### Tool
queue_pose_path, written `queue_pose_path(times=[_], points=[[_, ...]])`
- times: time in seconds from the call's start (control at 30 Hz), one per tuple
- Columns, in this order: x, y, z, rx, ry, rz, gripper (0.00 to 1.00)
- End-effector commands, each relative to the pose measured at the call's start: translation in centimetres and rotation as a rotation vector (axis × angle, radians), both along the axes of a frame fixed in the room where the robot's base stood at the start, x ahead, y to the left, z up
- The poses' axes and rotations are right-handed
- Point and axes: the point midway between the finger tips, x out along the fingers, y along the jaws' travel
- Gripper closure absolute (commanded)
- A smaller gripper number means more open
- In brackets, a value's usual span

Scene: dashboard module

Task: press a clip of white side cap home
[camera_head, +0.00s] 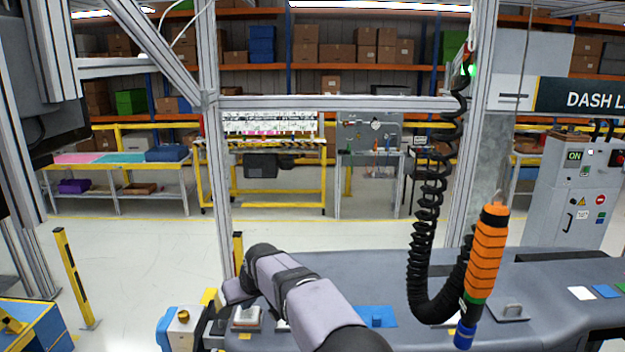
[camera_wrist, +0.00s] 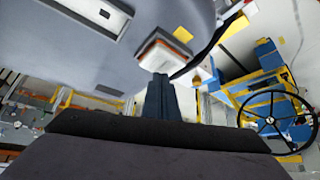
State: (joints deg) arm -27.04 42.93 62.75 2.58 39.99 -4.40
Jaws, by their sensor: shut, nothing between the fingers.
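The white side cap (camera_wrist: 163,56) shows in the wrist view as a small pale block with an orange strip along its upper part, on the grey dashboard module (camera_wrist: 130,62). My gripper (camera_wrist: 160,80) is shut, its dark fingers together and empty, with the tips right at the cap's near edge. I cannot tell whether they touch it. In the head view a pale cap-like block (camera_head: 246,319) sits at the module's left end, below my wrist. My fingers are not clear there, and the clips are too small to make out.
An orange screwdriver (camera_head: 487,250) hangs on a black coiled hose over the module (camera_head: 390,272). A blue pad (camera_head: 376,317) lies on the module right of my arm. A yellow-black post (camera_head: 75,278) stands on the left floor. A steering wheel (camera_wrist: 279,118) shows at right in the wrist view.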

Motion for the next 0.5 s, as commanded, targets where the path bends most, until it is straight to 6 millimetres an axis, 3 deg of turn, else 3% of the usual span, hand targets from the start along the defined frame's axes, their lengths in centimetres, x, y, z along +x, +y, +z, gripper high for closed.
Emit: queue_pose_path(times=[0.5], points=[[0.0,0.0,-0.75,0.0,0.0,0.0,1.0]])
